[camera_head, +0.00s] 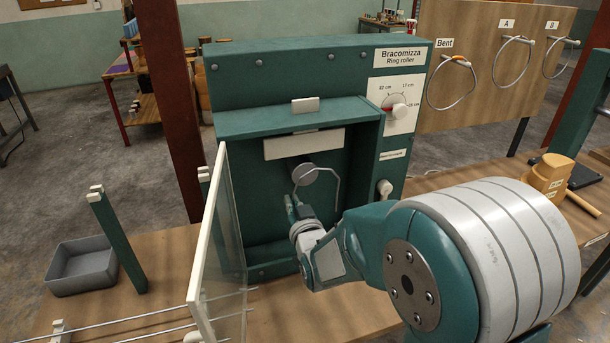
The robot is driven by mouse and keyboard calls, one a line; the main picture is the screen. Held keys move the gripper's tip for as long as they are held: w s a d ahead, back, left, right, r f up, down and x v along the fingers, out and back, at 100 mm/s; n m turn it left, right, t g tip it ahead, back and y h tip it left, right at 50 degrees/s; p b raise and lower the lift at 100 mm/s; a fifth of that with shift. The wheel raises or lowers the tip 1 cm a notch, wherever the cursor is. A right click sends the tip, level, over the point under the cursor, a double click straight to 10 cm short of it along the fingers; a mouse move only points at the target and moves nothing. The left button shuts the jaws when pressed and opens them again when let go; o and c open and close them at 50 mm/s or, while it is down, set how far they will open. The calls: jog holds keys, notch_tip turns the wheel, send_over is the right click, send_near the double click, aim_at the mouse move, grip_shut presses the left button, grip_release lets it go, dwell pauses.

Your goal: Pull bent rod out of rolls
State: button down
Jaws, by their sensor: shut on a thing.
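The bent rod (337,184) is a thin pale curved bar at the round grey roll (305,173), inside the open recess of the green ring roller (235,93). It arches right of the roll and bends down toward my wrist. My gripper (292,205) is in the recess, just below and left of the roll, shut on the rod. The exact grip spot is small and partly hidden by the fingers. I cannot tell whether the rod still touches the roll.
A clear guard door (220,235) stands swung open left of the recess. Straight rods (130,320) lie at the front left, near a grey bin (82,268). A board with hung rings (512,60) stands at the right, with a mallet (548,173) below it.

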jog(key=s+d+r, duration=0.2)
jog(key=s+r, duration=0.4)
jog(key=s, duration=0.3)
jog(key=shift+d, duration=0.35)
dwell(0.4)
